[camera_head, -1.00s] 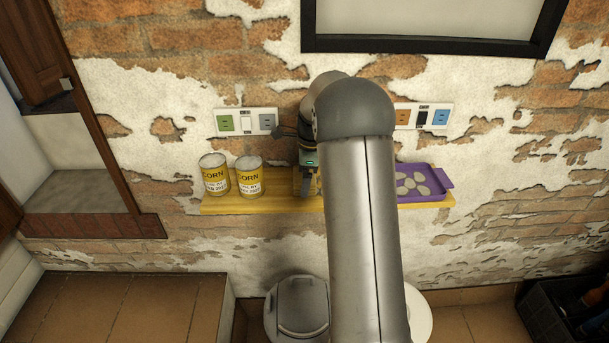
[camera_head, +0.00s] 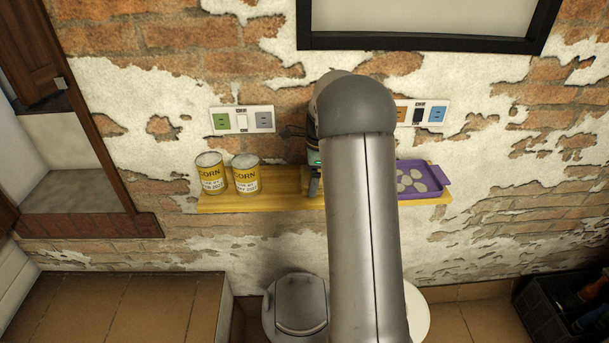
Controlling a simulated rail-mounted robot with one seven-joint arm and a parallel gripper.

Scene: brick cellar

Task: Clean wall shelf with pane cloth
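The yellow wooden wall shelf (camera_head: 275,202) runs along the brick wall behind my arm. Two corn cans (camera_head: 211,173) (camera_head: 246,174) stand upright on its left part. A purple tray (camera_head: 434,191) with several pale round pieces sits at its right end, partly covered by my arm. My gripper (camera_head: 314,186) is over the middle of the shelf, mostly hidden behind my arm. Its fingers and anything between them cannot be made out. A small yellow-brown patch shows beside it, too hidden to identify. I cannot make out the pane cloth.
Socket panels (camera_head: 242,119) (camera_head: 437,113) are on the wall above the shelf, with a black-framed panel (camera_head: 430,42) higher up. A lidded grey bin (camera_head: 300,303) stands below, and a dark crate (camera_head: 545,318) with bottles is at the lower right. Bare shelf shows between the cans and my gripper.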

